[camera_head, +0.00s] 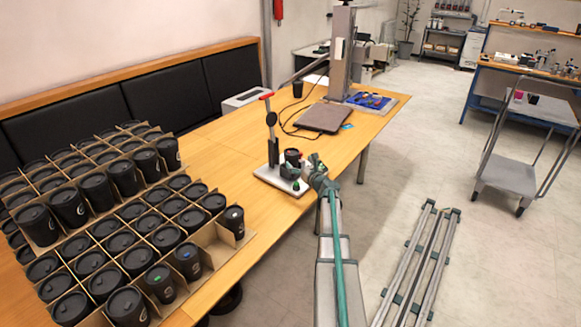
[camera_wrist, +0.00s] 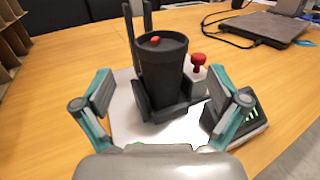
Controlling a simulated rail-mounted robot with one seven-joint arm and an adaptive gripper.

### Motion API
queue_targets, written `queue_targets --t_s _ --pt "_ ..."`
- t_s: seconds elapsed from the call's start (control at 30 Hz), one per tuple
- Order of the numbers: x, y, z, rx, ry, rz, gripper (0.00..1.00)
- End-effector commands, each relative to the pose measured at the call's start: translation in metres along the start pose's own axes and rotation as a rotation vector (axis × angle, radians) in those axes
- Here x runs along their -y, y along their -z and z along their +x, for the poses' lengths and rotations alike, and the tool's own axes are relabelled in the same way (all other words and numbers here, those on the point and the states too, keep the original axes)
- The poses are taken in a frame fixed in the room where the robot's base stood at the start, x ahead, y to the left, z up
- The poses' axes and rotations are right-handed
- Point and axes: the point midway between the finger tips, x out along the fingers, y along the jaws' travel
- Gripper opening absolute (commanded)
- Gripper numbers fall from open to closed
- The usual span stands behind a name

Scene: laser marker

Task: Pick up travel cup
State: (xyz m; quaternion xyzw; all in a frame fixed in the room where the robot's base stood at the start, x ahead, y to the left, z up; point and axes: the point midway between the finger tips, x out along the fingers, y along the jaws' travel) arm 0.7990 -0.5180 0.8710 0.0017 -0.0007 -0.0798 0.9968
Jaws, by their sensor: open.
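A black travel cup (camera_wrist: 163,82) with a red spot on its lid stands upright in a dark holder on a white base plate (camera_wrist: 125,122) in the wrist view. In the head view the same cup (camera_head: 292,154) is small and partly hidden by the fixture and my gripper (camera_head: 309,165). My gripper (camera_wrist: 161,95) is open, with one finger to the left and one to the right of the cup in the wrist view. Both fingers are apart from the cup and nothing is between them and my palm. The cup's lower part is hidden by the holder.
A red knob (camera_wrist: 198,62) and a dark box (camera_wrist: 240,112) sit right of the cup. A red-handled clamp (camera_head: 270,125) rises behind it. Cardboard trays (camera_head: 222,250) of many black cups fill the left table. A laptop (camera_head: 323,118) and cable lie beyond.

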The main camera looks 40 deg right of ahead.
Motion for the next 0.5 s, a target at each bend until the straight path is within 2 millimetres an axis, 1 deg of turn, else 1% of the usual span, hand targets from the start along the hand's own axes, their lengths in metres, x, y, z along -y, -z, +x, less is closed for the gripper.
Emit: queue_targets --t_s 0.03,0.1,0.33,0.5 --pt "0.002 -0.001 0.011 0.0 -0.001 0.0 0.97" --pt "0.002 -0.001 0.018 -0.001 0.0 -0.001 0.97" --pt "0.001 -0.003 0.03 -0.001 0.0 -0.003 0.97" --pt "0.003 -0.008 0.053 -0.001 0.0 -0.003 0.97"
